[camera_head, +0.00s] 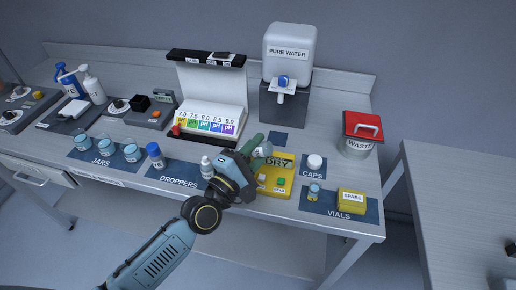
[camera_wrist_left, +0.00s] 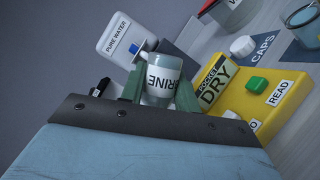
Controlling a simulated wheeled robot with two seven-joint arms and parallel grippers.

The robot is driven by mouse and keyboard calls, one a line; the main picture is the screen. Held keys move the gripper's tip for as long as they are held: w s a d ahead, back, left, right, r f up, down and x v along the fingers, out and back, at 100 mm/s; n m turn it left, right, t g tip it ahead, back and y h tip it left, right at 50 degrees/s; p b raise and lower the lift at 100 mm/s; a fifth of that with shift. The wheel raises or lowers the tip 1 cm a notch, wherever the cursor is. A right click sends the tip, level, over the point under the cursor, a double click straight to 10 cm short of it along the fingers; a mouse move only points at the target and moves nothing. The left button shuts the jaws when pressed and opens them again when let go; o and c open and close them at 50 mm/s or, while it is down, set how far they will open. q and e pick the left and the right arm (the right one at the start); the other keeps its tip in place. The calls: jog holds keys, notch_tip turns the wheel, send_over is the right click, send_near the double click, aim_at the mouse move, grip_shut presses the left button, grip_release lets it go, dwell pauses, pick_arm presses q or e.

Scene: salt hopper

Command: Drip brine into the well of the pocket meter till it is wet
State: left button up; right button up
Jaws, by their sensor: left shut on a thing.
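My left gripper (camera_head: 254,146) is shut on a clear bottle labelled BRINE (camera_wrist_left: 162,80), between its green fingers. In the head view the bottle (camera_head: 263,150) shows at the fingertips, above the back edge of the pocket meter. The yellow pocket meter (camera_head: 276,185) lies on the bench and its display reads DRY. In the left wrist view the meter (camera_wrist_left: 245,90) is to the right of the bottle, with a green button beside the word READ. The meter's well and the bottle's tip are hidden, so I cannot tell their alignment. My right gripper is not in view.
A pure water dispenser (camera_head: 288,65) and a red-lidded waste bin (camera_head: 360,135) stand behind. A white cap (camera_head: 315,162), a small vial (camera_head: 314,191) and a yellow SPARE box (camera_head: 351,201) are right of the meter. A white bottle (camera_head: 207,167) and several jars are left.

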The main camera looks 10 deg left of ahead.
pick_arm(q)
notch_tip(320, 180, up, 3)
jog(key=m+g+p, duration=0.1)
jog(key=m+p, duration=0.3)
jog(key=p, duration=0.4)
jog(key=m+g+y+p, duration=0.1)
jog(key=m+p, duration=0.3)
jog(key=p, duration=0.4)
jog(key=shift+f+g, duration=0.1)
jog(key=shift+g, duration=0.4)
jog(key=shift+m+y, duration=0.6)
jog(key=shift+m, duration=0.3)
jog(key=shift+m+g, duration=0.3)
jog(key=shift+m, duration=0.2)
jog(key=shift+d+r+m+y, duration=0.1)
jog(key=shift+r+m+y, duration=0.25)
jog(key=shift+m+y, duration=0.6)
jog(key=m+y, duration=0.1)
jog(key=m, duration=0.1)
jog(key=shift+r+m+g+y, duration=0.3)
jog(key=shift+r+m+y, duration=0.05)
jog(key=shift+r, duration=0.05)
jog(key=shift+r+m+y, duration=0.35)
jog(key=shift+m+y, duration=0.45)
jog(key=shift+m, duration=0.4)
